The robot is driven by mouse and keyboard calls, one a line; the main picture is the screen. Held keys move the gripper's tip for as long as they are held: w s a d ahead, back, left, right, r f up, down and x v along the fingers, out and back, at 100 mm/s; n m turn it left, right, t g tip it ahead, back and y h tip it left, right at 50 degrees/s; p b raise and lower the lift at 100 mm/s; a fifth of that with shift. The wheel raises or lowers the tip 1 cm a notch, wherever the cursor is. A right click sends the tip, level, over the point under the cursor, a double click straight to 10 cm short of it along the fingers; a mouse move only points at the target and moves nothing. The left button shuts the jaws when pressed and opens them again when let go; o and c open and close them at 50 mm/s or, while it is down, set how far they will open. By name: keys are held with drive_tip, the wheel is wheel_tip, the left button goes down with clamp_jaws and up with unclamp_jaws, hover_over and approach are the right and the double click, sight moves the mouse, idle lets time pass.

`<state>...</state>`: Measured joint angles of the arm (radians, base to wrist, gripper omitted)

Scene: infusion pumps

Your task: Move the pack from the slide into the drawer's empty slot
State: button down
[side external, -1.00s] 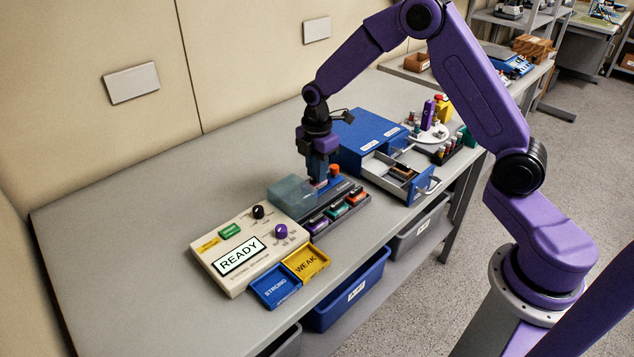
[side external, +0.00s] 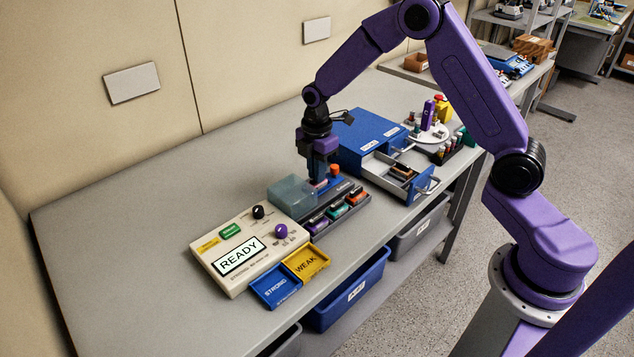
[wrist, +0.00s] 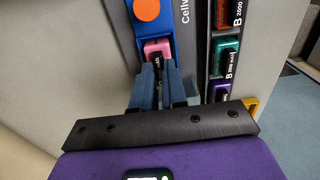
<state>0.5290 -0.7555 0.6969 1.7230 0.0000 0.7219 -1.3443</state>
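The pack (wrist: 157,45) has a pink end and a dark middle with white lettering. It sits in the blue slide (wrist: 148,28), below an orange round knob (wrist: 146,9). My gripper (wrist: 158,68) points down at the pack, its two blue-grey fingers close together on either side of the pack's dark part; it looks shut on it. In the side view my gripper (side external: 319,182) is down at the slide and hides most of the pack. The blue drawer cabinet (side external: 370,130) has its drawer (side external: 376,168) pulled out, with dark packs inside; its empty slot is hard to make out.
A rack with purple, green and red packs (wrist: 226,56) lies right beside the slide. A translucent cover (side external: 290,192), a tester reading READY (side external: 240,256), and blue (side external: 274,287) and yellow trays (side external: 307,262) stand nearby. A round carousel (side external: 432,133) is behind the drawer.

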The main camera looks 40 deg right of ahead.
drive_tip(key=shift+r, duration=0.1)
drive_tip(key=shift+r, duration=2.9)
drive_tip(key=s+d+m, duration=1.2)
drive_tip(key=d+m, duration=0.4)
drive_tip(key=m, duration=0.2)
drive_tip(key=shift+w+f, duration=0.1)
drive_tip(key=shift+f, duration=2.1)
drive_tip(key=shift+f, duration=0.9)
